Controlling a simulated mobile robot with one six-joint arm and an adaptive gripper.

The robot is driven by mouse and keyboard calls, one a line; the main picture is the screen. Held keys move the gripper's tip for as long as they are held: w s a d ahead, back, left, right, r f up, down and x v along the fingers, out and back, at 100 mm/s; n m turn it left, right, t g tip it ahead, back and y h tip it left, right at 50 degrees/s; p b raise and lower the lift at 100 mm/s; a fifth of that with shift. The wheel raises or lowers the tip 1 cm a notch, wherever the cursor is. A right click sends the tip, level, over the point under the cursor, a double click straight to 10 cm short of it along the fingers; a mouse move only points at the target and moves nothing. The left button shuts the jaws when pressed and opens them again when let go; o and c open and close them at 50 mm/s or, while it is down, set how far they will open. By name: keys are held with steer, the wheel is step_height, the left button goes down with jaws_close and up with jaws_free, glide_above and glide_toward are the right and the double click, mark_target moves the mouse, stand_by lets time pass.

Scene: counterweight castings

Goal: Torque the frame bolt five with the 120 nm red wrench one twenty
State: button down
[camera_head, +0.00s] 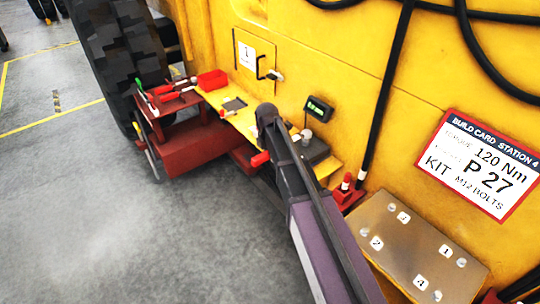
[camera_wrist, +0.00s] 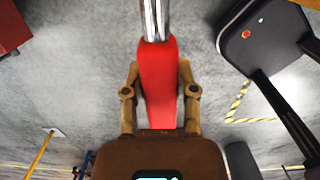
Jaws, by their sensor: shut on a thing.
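In the wrist view my gripper (camera_wrist: 160,95) is shut on the red handle of a wrench (camera_wrist: 158,75), with its chrome shaft running out of the top edge. The wrench head is out of view. In the head view my arm covers the middle, and I cannot make out the gripper. A metal plate (camera_head: 405,243) at the lower right carries bolts beside labels 1 to 4. I see no label for bolt five. The build card (camera_head: 487,165) above it reads 120 Nm, P 27, M12 bolts.
A red cart (camera_head: 190,145) with tools and a red bin (camera_head: 212,80) stands by a large tyre (camera_head: 118,45). A small display (camera_head: 318,109) sits on the yellow machine body (camera_head: 345,55). Black hoses hang down the body. The grey floor (camera_head: 90,220) at left is clear.

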steer(key=shift+w+a+m, duration=0.55)
steer(key=shift+w, duration=0.3)
steer(key=shift+w+a+m, duration=0.55)
steer(key=shift+w, duration=0.25)
stand_by(1.5)
steer(key=shift+w+a+m, duration=0.25)
steer(key=shift+w+m, duration=0.25)
steer(key=shift+w, duration=0.25)
steer(key=shift+w+a+m, duration=0.3)
steer(key=shift+w+m, duration=0.2)
steer(key=shift+w, duration=0.25)
steer(key=shift+w+a+m, duration=0.25)
steer(key=shift+w+m, duration=0.25)
steer(key=shift+w, duration=0.25)
stand_by(1.3)
steer(key=shift+s+d+n, duration=0.3)
steer(key=shift+s+n, duration=0.3)
steer(key=shift+s, duration=0.35)
stand_by(0.4)
